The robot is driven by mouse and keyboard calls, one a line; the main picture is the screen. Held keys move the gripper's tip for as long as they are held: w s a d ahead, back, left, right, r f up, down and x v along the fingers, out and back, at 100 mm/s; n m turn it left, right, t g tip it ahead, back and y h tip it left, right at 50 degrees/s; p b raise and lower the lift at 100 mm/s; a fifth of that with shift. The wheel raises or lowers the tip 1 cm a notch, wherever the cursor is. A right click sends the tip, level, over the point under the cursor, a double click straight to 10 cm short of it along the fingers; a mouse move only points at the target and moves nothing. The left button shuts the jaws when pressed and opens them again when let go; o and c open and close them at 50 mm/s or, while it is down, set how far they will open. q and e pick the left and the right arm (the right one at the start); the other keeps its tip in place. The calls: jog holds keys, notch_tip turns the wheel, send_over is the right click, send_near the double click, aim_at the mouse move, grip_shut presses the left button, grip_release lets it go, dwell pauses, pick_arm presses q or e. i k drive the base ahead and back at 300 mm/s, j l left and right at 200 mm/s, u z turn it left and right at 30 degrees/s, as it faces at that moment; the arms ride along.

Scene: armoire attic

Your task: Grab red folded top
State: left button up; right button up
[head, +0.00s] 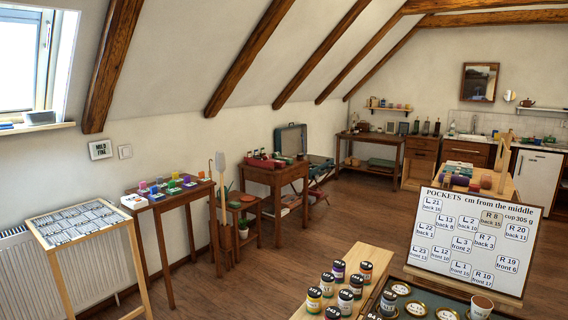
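Neither of my grippers shows in the head view. I cannot make out a folded top for certain. A low red item (262,162) lies on the dark wooden side table by the left wall, but it is too small to tell whether it is cloth. A dark red item (460,180) lies on a wooden surface behind the whiteboard at the right, also too small to identify. An open teal suitcase (290,139) stands beyond the side table, its contents hidden.
A "POCKETS" whiteboard (474,236) stands at the right. A low wooden bench (377,255) with several labelled jars is in front. A light-framed stand (85,222) and a wooden table (172,197) line the left wall. Open floor (245,280) lies between.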

aim_at(278, 163)
jog(key=u, duration=0.15)
jog(key=i+j+u, duration=0.1)
jog(key=i+u, duration=0.3)
jog(key=i, duration=0.15)
jog(key=i+u, duration=0.4)
jog(key=i, duration=0.2)
jog(key=i+z, duration=0.1)
jog(key=i, duration=0.4)
jog(key=i+j+z, duration=0.1)
jog(key=i, duration=0.45)
jog(key=i+j+z, duration=0.15)
jog(key=i, duration=0.35)
jog(key=i+l+z, duration=0.25)
jog(key=i+z, duration=0.15)
jog(key=i, duration=0.7)
jog(key=i+j+z, duration=0.1)
jog(key=i+z, duration=0.3)
jog(key=i, duration=0.7)
jog(key=i+l+u, duration=0.3)
jog(key=i+l, duration=0.4)
jog(key=i, duration=0.25)
jog(key=i+l+u, duration=0.3)
jog(key=i+l, duration=0.55)
